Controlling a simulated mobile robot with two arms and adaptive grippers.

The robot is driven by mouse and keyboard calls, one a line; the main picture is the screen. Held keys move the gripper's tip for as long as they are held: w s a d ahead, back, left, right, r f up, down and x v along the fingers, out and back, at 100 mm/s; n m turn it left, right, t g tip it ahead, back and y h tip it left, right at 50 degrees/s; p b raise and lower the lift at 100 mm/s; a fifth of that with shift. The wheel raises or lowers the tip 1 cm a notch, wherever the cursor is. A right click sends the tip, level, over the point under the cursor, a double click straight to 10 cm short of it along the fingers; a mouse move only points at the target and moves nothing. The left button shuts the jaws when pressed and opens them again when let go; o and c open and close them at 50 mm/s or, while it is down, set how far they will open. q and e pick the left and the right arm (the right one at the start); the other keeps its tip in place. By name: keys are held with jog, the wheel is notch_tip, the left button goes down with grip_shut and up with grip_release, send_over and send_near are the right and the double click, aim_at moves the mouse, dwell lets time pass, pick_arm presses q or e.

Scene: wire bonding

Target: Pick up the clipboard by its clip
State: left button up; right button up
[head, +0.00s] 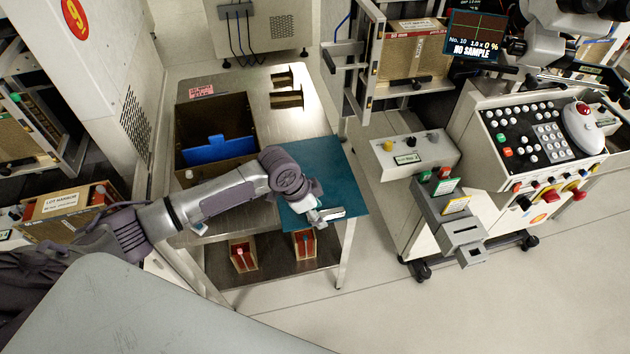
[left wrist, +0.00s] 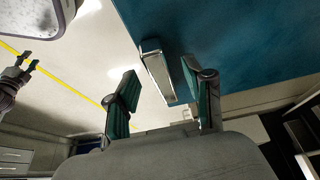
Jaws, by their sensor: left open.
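The clipboard looks to be the flat teal board (head: 335,170) at the front right corner of the metal table; it fills the top right of the left wrist view (left wrist: 235,40). A pale metal bar, seemingly its clip (head: 334,214), sits at its front edge and also shows in the left wrist view (left wrist: 156,72). My left gripper (head: 318,210) is at this edge. Its green-padded fingers (left wrist: 160,88) are open, one on each side of the clip, with a gap to the left finger. What looks like my right gripper (left wrist: 22,70) is small at the far left; its jaws are unclear.
A dark open box (head: 247,115) with a blue panel (head: 212,151) stands on the table (head: 300,85), left of the board. Small boxes (head: 243,254) sit on the shelf below. A control console (head: 470,200) stands to the right. The floor (head: 450,310) in front is clear.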

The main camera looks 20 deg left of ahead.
pick_arm(q)
jog(key=shift+w+d+f, duration=0.1)
jog(key=shift+f, duration=0.25)
jog(key=shift+r, duration=0.1)
grip_shut()
